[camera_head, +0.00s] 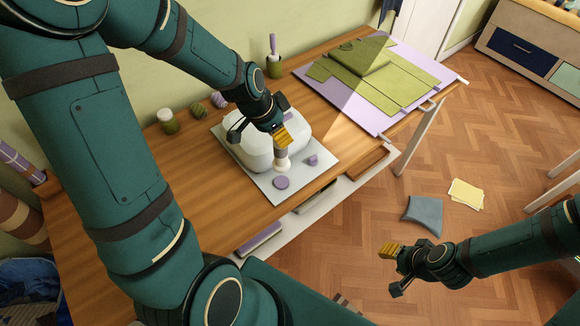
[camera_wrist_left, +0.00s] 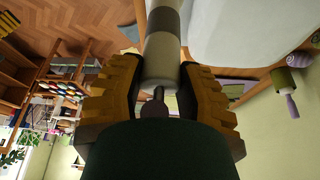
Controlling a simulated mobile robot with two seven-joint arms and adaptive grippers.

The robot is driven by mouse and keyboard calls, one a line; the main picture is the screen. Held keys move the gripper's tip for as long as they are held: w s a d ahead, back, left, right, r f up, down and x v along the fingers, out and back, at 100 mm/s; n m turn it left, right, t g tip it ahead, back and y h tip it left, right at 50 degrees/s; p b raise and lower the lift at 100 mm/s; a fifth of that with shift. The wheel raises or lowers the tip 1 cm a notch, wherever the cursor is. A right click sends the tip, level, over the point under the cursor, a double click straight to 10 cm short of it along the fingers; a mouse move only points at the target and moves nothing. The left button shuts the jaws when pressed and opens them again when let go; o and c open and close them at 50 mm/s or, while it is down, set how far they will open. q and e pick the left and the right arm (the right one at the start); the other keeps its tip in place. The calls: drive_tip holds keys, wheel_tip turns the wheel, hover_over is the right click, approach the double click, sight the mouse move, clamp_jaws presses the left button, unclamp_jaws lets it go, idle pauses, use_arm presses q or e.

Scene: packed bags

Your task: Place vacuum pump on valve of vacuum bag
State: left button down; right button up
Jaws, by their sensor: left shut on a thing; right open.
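The vacuum pump (camera_head: 282,157) is a pale cylinder with a grey band, seen below my left gripper (camera_head: 280,137). My left gripper is shut on it. In the left wrist view the pump (camera_wrist_left: 162,60) runs away from between the yellow fingers. The vacuum bag (camera_head: 246,152) is white and puffed up, on a pale board (camera_head: 308,176) on the table. The pump's lower end shows at the bag's front right edge; I cannot tell whether it touches. I cannot make out the valve. My right gripper (camera_head: 393,271) is open and empty above the floor, right of the table.
A purple disc (camera_head: 281,183) and a small purple piece (camera_head: 312,160) lie on the board. Green folded cloth (camera_head: 365,58) lies on a lilac mat (camera_head: 432,66) at the table's far end. A jar (camera_head: 168,121) and balls of yarn stand along the wall. A grey cushion (camera_head: 424,214) lies on the floor.

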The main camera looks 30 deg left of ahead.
sight(279, 154)
use_arm(q)
wheel_tip(279, 154, down, 4)
drive_tip(key=shift+a+f+b, duration=0.1)
drive_tip(key=shift+f+b, duration=0.15)
drive_tip(key=shift+b, duration=0.05)
drive_tip(key=shift+f+b, duration=0.3)
drive_tip(key=shift+f, duration=1.65)
drive_tip(key=shift+f, duration=0.2)
drive_tip(key=c, duration=0.6)
unclamp_jaws()
drive_tip(key=shift+c, duration=0.2)
drive_tip(key=shift+r, duration=0.1)
